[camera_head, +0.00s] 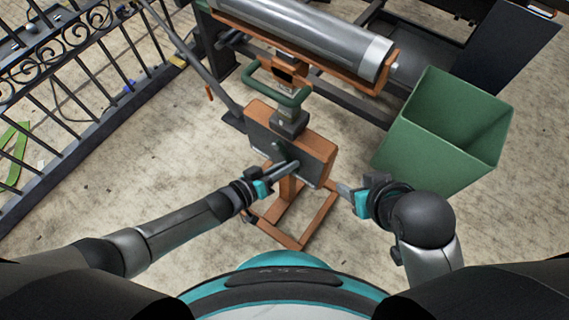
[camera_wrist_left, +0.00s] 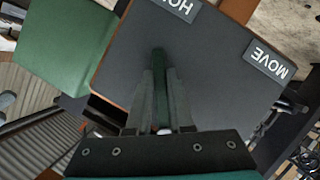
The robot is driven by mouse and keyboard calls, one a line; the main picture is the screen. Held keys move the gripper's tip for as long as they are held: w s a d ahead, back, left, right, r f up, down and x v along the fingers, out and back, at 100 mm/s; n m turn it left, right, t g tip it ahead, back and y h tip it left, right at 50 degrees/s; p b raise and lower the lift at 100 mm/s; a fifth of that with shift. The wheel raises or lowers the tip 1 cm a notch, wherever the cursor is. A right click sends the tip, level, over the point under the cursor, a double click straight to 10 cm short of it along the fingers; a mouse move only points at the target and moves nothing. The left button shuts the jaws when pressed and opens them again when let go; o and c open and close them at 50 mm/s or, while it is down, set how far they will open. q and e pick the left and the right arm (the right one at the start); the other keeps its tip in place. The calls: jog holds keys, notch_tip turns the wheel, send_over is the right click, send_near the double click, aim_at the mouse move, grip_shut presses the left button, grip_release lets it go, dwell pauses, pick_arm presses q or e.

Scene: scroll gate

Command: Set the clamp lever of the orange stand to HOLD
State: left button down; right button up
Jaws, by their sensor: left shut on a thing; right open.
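The orange stand (camera_head: 289,193) stands on the floor in front of me, with a dark plate (camera_head: 262,136) on its box. In the left wrist view the plate (camera_wrist_left: 215,75) carries a HOLD label (camera_wrist_left: 179,8) at the top, partly cut off, and a MOVE label (camera_wrist_left: 268,63) at the right. My left gripper (camera_head: 284,170) is shut on the dark clamp lever (camera_wrist_left: 158,62), in front of the plate. The lever lies nearer the HOLD label than the MOVE label; its pivot is hidden. My right gripper (camera_head: 343,190) is open and empty, just right of the stand.
A green bin (camera_head: 425,150) stands to the right. Behind the stand is a silver roller (camera_head: 310,35) in an orange cradle. A green handle (camera_head: 277,95) rises above the stand. A black scroll gate (camera_head: 75,95) is at the left. Floor between gate and stand is mostly clear.

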dwell(0.4)
pick_arm(q)
jog(key=c, duration=0.8)
grip_release()
pick_arm(e)
jog(key=shift+s+f, duration=0.1)
pick_arm(q)
jog(key=p+v, duration=0.6)
jog(key=v, duration=0.9)
pick_arm(e)
jog(key=s+d+f+g, duration=0.1)
jog(key=s+f+g, duration=0.2)
jog(key=f, duration=0.7)
jog(key=shift+s+d+f+h, duration=0.2)
jog(key=shift+d+h, duration=0.2)
pick_arm(q)
jog(key=shift+a, duration=0.15)
